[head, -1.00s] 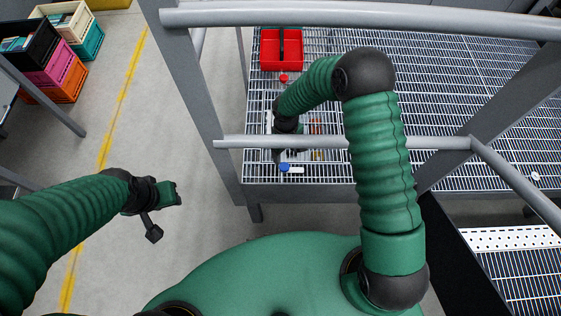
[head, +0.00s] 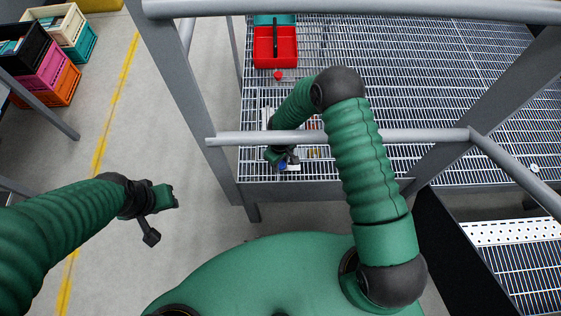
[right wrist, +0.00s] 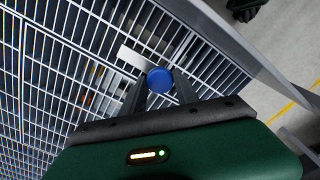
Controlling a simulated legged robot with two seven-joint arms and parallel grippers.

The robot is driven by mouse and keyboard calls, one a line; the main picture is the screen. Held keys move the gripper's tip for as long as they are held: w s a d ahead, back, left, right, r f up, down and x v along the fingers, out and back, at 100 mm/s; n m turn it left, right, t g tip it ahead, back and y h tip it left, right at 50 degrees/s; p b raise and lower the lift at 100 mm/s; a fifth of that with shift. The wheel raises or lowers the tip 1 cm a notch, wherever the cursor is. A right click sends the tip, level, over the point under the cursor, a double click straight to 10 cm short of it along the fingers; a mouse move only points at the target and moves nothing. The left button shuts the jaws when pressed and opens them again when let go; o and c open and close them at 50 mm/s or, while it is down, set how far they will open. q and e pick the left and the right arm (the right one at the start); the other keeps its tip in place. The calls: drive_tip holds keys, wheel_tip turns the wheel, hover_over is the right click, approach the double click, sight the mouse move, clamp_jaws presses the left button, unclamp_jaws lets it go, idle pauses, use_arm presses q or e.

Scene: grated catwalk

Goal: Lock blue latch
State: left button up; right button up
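The blue latch shows as a round blue knob (head: 282,167) beside a small white plate, low at the near end of the grated catwalk (head: 350,168). In the right wrist view the knob (right wrist: 160,79) sits just beyond and between my fingertips, with the white plate (right wrist: 131,58) to its upper left. My right gripper (right wrist: 160,92) is open, one finger on each side of the knob; I cannot tell whether it touches.
A red bin (head: 275,47) and a red knob (head: 278,75) are farther back on the grating. Stacked coloured crates (head: 55,65) stand at far left. The floor below my left arm is clear.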

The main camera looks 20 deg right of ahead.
clamp_jaws()
drive_tip(key=shift+w+r, duration=0.1)
drive_tip(key=shift+w, duration=0.05)
idle(0.9)
